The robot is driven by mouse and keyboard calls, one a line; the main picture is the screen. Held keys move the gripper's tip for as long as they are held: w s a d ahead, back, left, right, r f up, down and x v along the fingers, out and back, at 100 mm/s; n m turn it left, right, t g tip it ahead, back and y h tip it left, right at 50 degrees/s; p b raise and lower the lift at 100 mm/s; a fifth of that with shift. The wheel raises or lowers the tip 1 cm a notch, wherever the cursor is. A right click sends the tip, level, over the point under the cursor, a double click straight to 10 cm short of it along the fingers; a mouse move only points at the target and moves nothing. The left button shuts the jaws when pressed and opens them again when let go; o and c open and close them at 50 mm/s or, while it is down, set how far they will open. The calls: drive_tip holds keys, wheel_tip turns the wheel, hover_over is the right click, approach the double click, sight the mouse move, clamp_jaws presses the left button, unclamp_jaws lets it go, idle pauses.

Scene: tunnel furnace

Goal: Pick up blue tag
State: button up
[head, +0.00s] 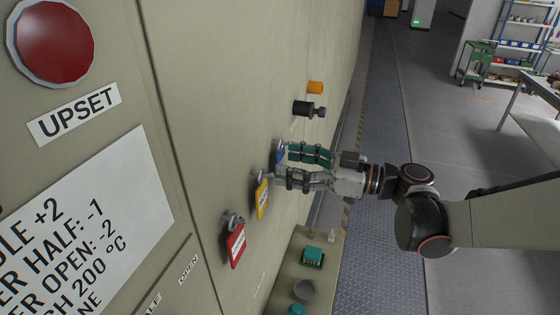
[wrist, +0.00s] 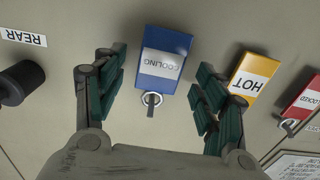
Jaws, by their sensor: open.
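The blue tag (wrist: 162,65), lettered COOLING, hangs from a ring and hook on the panel. In the wrist view it sits between the two open fingers of my gripper (wrist: 155,88), with a gap on each side. In the head view the blue tag (head: 280,156) shows only in part, behind my gripper (head: 282,167). My gripper is open and empty, close to the panel. A yellow tag (head: 262,198) lettered HOT hangs beside it, near one finger. A red tag (head: 236,245) hangs further along.
A black knob (head: 309,109) and an orange part (head: 315,87) stick out of the panel beyond my gripper. A ledge below carries a teal item (head: 312,256) and a grey bowl (head: 304,290).

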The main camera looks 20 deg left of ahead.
drive_tip(key=shift+a, duration=0.75)
drive_tip(key=shift+s, duration=0.1)
drive_tip(key=shift+c, duration=0.6)
drive_tip(key=c, duration=0.9)
drive_tip(key=shift+o, duration=0.2)
drive_tip(key=shift+r, duration=0.2)
